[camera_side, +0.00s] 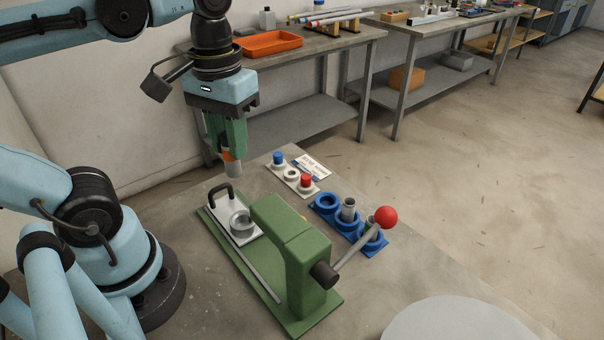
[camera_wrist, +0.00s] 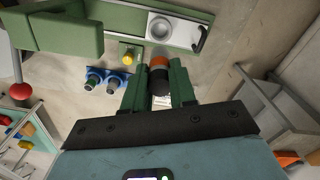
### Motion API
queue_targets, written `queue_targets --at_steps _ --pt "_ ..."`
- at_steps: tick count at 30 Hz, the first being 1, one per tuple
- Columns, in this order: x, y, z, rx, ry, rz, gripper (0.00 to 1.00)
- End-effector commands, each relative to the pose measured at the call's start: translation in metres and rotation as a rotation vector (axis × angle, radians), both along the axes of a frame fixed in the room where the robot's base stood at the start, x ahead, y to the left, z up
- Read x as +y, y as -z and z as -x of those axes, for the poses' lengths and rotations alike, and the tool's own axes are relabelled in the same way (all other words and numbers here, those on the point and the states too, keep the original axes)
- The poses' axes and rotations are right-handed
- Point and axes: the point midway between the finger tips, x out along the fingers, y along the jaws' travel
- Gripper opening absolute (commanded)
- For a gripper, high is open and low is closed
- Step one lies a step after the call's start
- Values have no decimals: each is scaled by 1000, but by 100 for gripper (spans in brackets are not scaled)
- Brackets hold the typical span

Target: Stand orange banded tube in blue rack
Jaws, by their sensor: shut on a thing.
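My gripper (camera_side: 231,152) is shut on the orange banded tube (camera_side: 234,168), which hangs below the fingers above the bench, clear of the rack. In the wrist view the tube (camera_wrist: 159,62) sits between the green fingers (camera_wrist: 156,85), its orange band showing. The blue rack (camera_side: 336,223) lies to the right, past the green press. Its far-left ring looks empty. The middle ring holds a grey tube (camera_side: 348,208), and the near-right ring holds another tube (camera_side: 369,223), partly hidden by the press's lever. The wrist view shows part of the blue rack (camera_wrist: 103,75).
A white rack (camera_side: 291,176) with blue and red caps and a printed card (camera_side: 312,167) are behind. A pale round surface (camera_side: 455,322) is at front right.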

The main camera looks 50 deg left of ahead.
Motion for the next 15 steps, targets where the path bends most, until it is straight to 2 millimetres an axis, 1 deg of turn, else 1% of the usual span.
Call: queue_targets --at_steps 10,13,15 --pt "0 0 -2 0 0 0 0" --pt "-1 0 -10 0 0 0 0" --pt "-3 0 -20 0 0 0 0"
